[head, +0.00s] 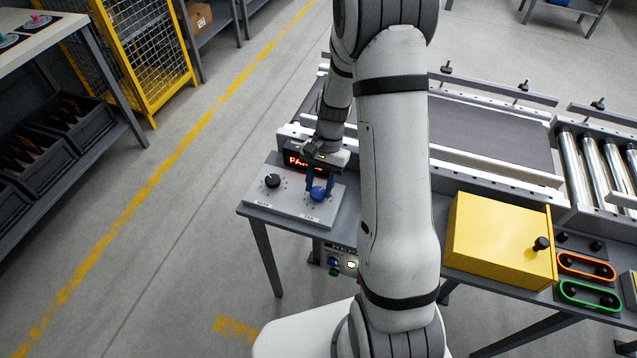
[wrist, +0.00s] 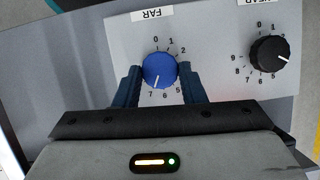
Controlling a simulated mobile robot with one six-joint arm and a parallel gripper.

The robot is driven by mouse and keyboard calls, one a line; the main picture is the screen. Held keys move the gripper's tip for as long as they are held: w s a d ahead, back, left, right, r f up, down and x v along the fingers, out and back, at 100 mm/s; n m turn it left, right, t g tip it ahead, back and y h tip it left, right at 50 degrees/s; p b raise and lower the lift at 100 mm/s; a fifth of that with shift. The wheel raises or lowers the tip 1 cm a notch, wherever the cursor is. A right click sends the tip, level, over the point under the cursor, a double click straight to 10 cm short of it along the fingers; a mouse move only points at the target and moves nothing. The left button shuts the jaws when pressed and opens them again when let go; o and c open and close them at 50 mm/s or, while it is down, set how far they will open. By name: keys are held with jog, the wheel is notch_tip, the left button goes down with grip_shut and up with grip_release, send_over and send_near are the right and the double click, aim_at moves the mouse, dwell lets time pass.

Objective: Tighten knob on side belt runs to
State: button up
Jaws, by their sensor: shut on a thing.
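A grey panel (head: 297,212) at the conveyor's left end carries a black knob (head: 272,181) and a blue knob (head: 318,193). In the wrist view the blue knob (wrist: 159,70) sits beside the "FAR" label; its white pointer lies near 6 and 7. The black knob (wrist: 270,54) is by a partly cut-off label, its pointer toward the lower right. My gripper (wrist: 158,82) is shut on the blue knob, one dark blue finger on each side. A red-lettered display (head: 304,161) behind the panel starts with "FA"; the rest is hidden. The dark belt (head: 480,135) is behind my arm.
A yellow box (head: 498,240) stands right of my arm, with orange (head: 586,266) and green (head: 588,295) rimmed parts beside it. Rollers (head: 598,165) continue at the far right. A yellow cage (head: 140,50) and shelf with bins (head: 62,125) stand left. Floor between is clear.

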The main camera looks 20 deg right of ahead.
jog(key=shift+m, duration=0.4)
jog(key=o, duration=1)
jog(key=v, duration=0.7)
jog(key=shift+d+r, duration=0.15)
jog(key=shift+r, duration=0.25)
